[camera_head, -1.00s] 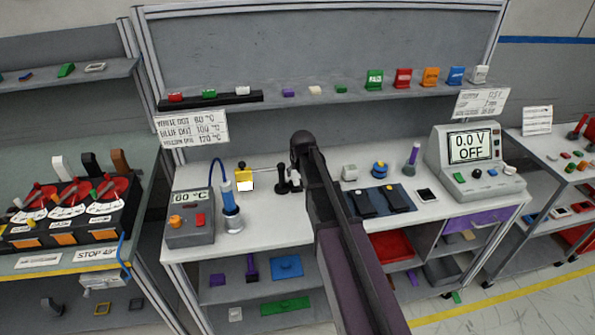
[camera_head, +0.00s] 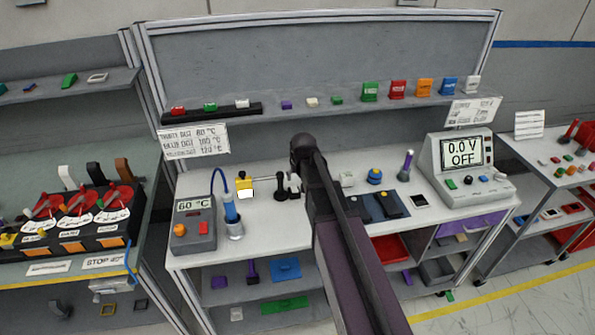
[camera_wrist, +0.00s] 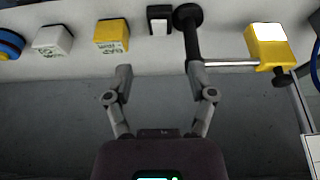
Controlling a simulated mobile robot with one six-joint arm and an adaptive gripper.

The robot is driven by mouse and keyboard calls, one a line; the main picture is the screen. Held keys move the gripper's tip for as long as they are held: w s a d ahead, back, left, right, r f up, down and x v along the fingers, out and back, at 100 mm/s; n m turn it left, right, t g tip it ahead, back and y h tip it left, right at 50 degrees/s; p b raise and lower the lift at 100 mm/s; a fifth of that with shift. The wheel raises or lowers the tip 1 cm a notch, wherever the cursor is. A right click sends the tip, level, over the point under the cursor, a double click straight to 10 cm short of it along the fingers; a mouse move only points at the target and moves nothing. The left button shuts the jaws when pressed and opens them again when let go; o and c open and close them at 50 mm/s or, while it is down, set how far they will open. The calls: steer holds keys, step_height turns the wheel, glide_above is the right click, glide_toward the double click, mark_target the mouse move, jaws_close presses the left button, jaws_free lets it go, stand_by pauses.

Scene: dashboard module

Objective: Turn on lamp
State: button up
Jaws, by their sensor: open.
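A lamp-like stand has a black post (camera_head: 280,187) with a round foot, a thin metal rod and a yellow head (camera_head: 243,178) with a white face. In the wrist view the post (camera_wrist: 193,45) and yellow head (camera_wrist: 268,48) are at the upper right. A small black-and-white block that looks like a rocker switch (camera_wrist: 159,18) stands beside the post's foot. My gripper (camera_wrist: 158,78) is open and empty, its fingers apart below the switch in the wrist view. The left-to-right order is reversed there. In the head view my arm hides most of the gripper.
A yellow block (camera_wrist: 110,36) and a white block (camera_wrist: 52,41) stand in a row beside the switch. A grey unit reading 60 °C (camera_head: 193,224) is left on the bench. A power unit reading 0.0 V OFF (camera_head: 465,165) is right. A shelf (camera_head: 320,109) runs behind.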

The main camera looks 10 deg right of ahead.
steer(key=s+a+f+g, duration=0.2)
steer(key=s+g, duration=0.2)
steer(key=s, duration=1.6)
steer(key=shift+s+a+b, duration=0.2)
steer(key=shift+s+b, duration=0.1)
steer(key=shift+s, duration=0.45)
